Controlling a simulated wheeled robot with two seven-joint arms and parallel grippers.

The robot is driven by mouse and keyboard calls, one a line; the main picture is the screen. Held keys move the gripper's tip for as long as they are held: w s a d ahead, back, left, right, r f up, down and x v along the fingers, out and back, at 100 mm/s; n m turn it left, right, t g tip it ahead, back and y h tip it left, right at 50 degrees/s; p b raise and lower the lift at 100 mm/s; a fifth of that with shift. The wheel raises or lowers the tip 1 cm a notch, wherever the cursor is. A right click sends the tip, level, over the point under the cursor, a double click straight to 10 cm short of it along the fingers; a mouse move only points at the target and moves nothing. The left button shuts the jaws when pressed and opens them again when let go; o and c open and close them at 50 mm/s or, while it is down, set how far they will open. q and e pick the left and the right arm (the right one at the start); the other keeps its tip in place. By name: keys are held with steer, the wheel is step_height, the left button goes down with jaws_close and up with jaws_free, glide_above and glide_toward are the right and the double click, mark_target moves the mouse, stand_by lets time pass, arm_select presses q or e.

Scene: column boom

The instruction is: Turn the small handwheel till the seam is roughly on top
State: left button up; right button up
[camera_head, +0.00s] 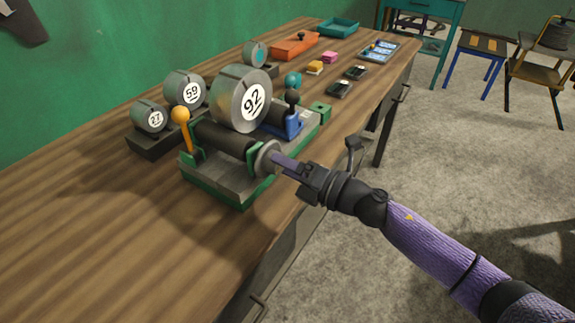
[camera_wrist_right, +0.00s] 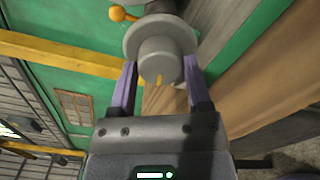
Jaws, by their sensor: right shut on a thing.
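The small handwheel (camera_head: 267,159) is a grey disc with a hub at the near end of a dark roller (camera_head: 222,138) on a green-and-grey machine (camera_head: 235,183). My right gripper (camera_head: 280,162) reaches in from the right and is shut on the hub. In the right wrist view the purple fingers (camera_wrist_right: 160,88) sit on either side of the grey hub (camera_wrist_right: 158,60), which bears a small yellow mark. I cannot tell if that line is the seam. My left gripper is not in view.
An orange-knobbed lever (camera_head: 181,118) and a black-knobbed blue lever (camera_head: 292,112) rise from the machine. The wooden bench (camera_head: 90,220) is clear at the front left.

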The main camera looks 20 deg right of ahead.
steer(key=o, duration=0.9)
steer(key=shift+f, duration=0.1)
steer(key=shift+c, duration=0.2)
steer(key=o, duration=0.4)
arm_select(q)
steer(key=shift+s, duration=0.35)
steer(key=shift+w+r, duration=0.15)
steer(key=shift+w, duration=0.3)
arm_select(e)
steer(key=v, duration=1)
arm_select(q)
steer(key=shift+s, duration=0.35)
